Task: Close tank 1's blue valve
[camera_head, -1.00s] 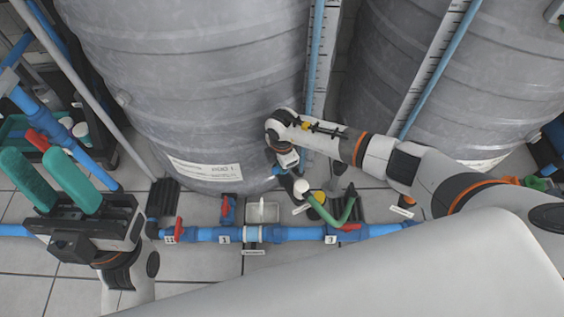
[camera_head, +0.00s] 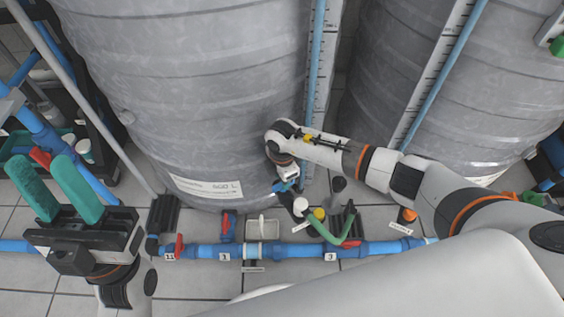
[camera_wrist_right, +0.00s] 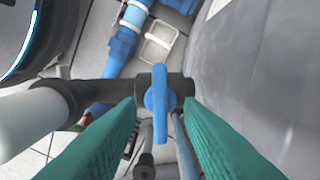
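The blue valve (camera_wrist_right: 157,105) shows in the right wrist view as a blue lever handle on a dark grey fitting, in front of the grey tank wall. The two green fingers of my right gripper (camera_wrist_right: 161,112) stand apart on either side of the handle, with visible gaps. In the head view, my right arm reaches down beside the front of the large grey tank (camera_head: 200,95), and its fingertips are hard to make out. My left gripper (camera_head: 48,178) is open and empty at the left, its green fingers pointing up.
A blue pipe (camera_head: 285,250) with red-handled valves (camera_head: 179,246) and numbered tags runs along the floor before the tank. A second grey tank (camera_head: 495,90) stands at the right. A white pipe (camera_wrist_right: 25,122) lies left of the fitting.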

